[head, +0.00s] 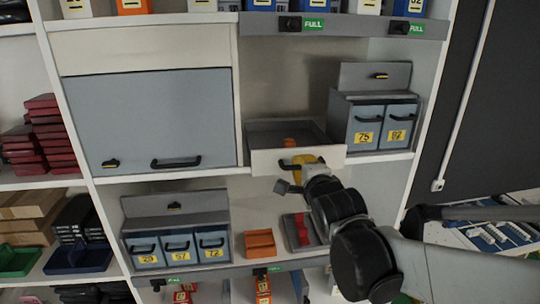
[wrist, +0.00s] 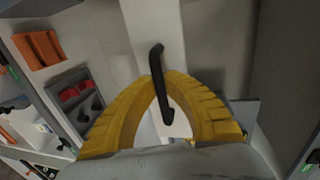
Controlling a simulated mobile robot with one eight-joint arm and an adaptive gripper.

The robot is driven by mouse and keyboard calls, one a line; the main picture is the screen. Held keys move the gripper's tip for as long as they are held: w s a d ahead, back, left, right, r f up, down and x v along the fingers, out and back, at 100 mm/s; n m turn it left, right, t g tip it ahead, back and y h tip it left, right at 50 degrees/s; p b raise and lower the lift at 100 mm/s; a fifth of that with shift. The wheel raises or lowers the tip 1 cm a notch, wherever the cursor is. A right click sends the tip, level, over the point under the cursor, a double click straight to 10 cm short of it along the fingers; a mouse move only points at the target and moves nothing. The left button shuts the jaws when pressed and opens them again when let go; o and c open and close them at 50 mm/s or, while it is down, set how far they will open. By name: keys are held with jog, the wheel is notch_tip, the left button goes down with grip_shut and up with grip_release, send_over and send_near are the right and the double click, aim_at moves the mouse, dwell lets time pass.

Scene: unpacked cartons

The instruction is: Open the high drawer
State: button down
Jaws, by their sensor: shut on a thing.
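The high drawer (head: 262,160) stands pulled out from the shelf unit in the head view, with a pale front and a grey inside. A small orange thing (head: 290,142) lies in it. The drawer's black handle (wrist: 158,70) crosses the pale drawer front (wrist: 187,50) in the wrist view. My gripper (head: 304,162) is at the drawer front in the head view. In the wrist view, the yellow fingers of my gripper (wrist: 162,82) are closed around the handle. Part of the handle is hidden behind the fingers in the head view.
A closed grey-blue cabinet door (head: 150,115) is left of the drawer. Grey bins (head: 370,112) stand to its right. Below are more bins (head: 178,240), an orange tray (head: 260,243) and a grey tray with red things (head: 292,232). A dark wall (head: 440,100) is at right.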

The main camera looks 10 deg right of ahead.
jog(key=f+p+v, duration=0.1)
jog(key=p+v, duration=0.2)
jog(key=v, duration=0.5)
jog(key=f+p+v, duration=0.2)
jog(key=p+v, duration=0.1)
jog(key=v, duration=0.5)
jog(key=shift+s+f, duration=0.15)
jog(key=shift+s, duration=0.25)
jog(key=c, duration=1.5)
grip_release()
jog(key=shift+o, duration=0.2)
